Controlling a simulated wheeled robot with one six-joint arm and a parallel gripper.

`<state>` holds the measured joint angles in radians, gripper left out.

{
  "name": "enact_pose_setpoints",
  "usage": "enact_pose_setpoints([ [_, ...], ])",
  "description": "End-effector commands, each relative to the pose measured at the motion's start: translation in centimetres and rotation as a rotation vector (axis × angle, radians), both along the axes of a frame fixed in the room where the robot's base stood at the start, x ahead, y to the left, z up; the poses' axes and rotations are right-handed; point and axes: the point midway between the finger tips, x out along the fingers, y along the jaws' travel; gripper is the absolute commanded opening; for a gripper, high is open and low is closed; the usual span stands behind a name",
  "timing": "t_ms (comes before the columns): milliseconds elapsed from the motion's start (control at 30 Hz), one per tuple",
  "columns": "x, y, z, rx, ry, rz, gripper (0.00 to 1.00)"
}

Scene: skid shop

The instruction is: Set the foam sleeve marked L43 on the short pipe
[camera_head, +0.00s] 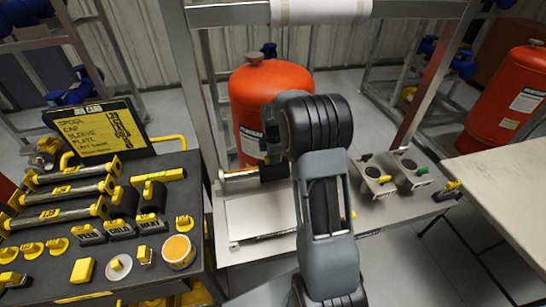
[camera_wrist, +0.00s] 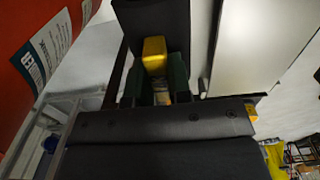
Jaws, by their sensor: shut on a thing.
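My gripper (camera_wrist: 156,78) is shut on the yellow tab (camera_wrist: 154,50) of a dark foam sleeve (camera_wrist: 150,18) in the wrist view. In the head view my own arm hides the gripper. A dark piece that looks like this sleeve (camera_head: 273,171) shows just left of the arm, in front of the red tank. A short silver pipe (camera_head: 240,176) lies level at its left, on the skid. The sleeve is at or close to the pipe's right end; I cannot tell whether it is around it. The mark L43 cannot be read.
A dark cart (camera_head: 200,255) at left holds pipe spools, other black sleeves (camera_head: 152,196), caps and a sign (camera_head: 92,130). The red tank (camera_head: 262,92) stands close behind. A pale plate (camera_head: 262,213) lies below the pipe. Grey blocks (camera_head: 375,178) stand right of the arm.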

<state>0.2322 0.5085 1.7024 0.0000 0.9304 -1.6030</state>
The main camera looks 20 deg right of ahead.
Motion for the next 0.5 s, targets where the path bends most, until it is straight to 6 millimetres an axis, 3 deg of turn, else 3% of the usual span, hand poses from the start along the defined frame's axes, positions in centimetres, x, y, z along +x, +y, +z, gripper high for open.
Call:
enact_pose_setpoints([
  [367,0.0,0.0,-0.39,0.0,0.0,0.0,0.0],
  [400,0.0,0.0,-0.39,0.0,0.0,0.0,0.21],
  [500,0.0,0.0,-0.39,0.0,0.0,0.0,0.3],
])
